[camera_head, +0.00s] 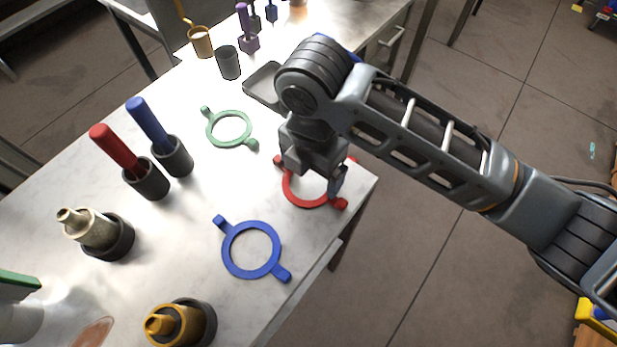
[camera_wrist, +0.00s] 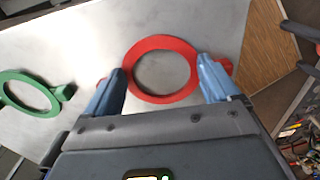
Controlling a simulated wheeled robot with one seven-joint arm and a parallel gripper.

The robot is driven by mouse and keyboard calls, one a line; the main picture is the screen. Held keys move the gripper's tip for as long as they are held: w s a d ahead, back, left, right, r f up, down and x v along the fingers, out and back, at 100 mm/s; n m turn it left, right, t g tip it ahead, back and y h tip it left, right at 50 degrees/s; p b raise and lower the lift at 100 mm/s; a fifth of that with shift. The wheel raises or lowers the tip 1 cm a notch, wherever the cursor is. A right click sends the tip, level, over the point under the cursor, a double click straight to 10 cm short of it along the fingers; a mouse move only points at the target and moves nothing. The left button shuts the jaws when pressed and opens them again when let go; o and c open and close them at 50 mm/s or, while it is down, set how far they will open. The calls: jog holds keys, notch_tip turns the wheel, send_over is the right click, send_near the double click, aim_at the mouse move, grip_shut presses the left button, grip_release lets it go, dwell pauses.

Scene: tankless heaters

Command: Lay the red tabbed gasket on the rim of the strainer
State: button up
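The red tabbed gasket (camera_head: 299,195) lies flat near the table's right corner, partly hidden under my gripper (camera_head: 316,178). In the wrist view the red ring (camera_wrist: 160,43) shows between the two blue-grey fingers of my gripper (camera_wrist: 162,68). The fingers are wide apart and empty, one on each side of the ring near its tabs. The right tab is partly hidden behind the right finger. I cannot tell for certain which thing is the strainer; a brass cup with a handle (camera_head: 201,43) stands at the far end of the table.
A blue tabbed ring (camera_head: 229,258) and a green one (camera_head: 213,133) lie nearby. Red-handled (camera_head: 118,150) and blue-handled (camera_head: 148,125) tools stand in dark cups. Beige (camera_head: 92,229) and gold (camera_head: 170,327) fittings stand at left and front. A dark cup (camera_head: 229,65) and a grey tray (camera_head: 258,86) lie farther back.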

jog(key=c, duration=0.5)
jog(key=shift+r, duration=0.1)
jog(key=shift+c, duration=0.2)
